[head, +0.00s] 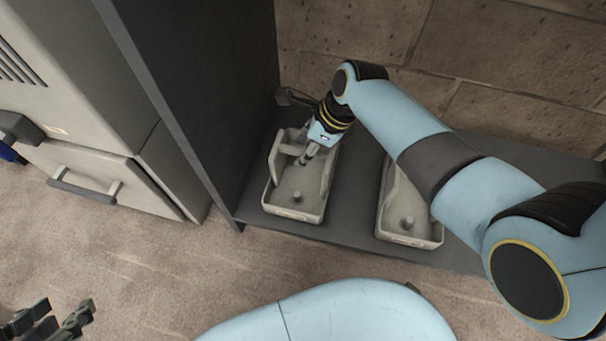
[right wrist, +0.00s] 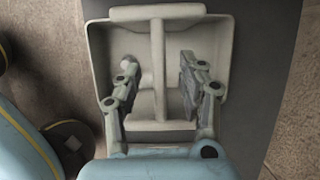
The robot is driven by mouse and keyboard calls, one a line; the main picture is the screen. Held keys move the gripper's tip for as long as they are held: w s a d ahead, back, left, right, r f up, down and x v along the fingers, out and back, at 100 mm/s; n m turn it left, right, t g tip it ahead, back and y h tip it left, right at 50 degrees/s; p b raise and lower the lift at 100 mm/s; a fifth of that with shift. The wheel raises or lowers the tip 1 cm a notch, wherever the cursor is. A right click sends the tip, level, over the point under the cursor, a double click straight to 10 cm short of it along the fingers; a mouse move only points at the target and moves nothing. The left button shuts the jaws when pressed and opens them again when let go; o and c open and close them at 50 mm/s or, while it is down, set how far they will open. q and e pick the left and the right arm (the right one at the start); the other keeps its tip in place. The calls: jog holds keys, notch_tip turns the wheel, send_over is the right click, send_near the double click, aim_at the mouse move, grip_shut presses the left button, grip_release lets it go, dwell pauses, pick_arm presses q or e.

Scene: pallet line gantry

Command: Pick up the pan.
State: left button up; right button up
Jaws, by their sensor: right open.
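Two light grey, open, tray-like pans stand side by side on a dark shelf. The left pan (head: 292,213) has a raised bar inside and a small knob on its floor. My right gripper (head: 309,157) reaches down into this pan. In the right wrist view, the same pan (right wrist: 98,55) shows a T-shaped bar (right wrist: 158,45), and my right gripper (right wrist: 158,78) has one finger on each side of the stem, open, with gaps visible. The right pan (head: 408,238) is partly hidden by my right arm. My left gripper (head: 54,322) is open and empty at the lower left.
The dark shelf (head: 350,215) has a tall dark side panel (head: 205,70) close to the left pan. A grey cabinet with a drawer handle (head: 85,190) stands at the left. A brick wall (head: 500,60) is behind. The floor (head: 180,275) in front is clear.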

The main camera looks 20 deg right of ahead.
jog(key=shift+b+x, duration=0.4)
jog(key=shift+x, duration=0.4)
jog(key=shift+f, duration=0.2)
jog(key=shift+c, duration=0.2)
grip_shut()
dwell(0.4)
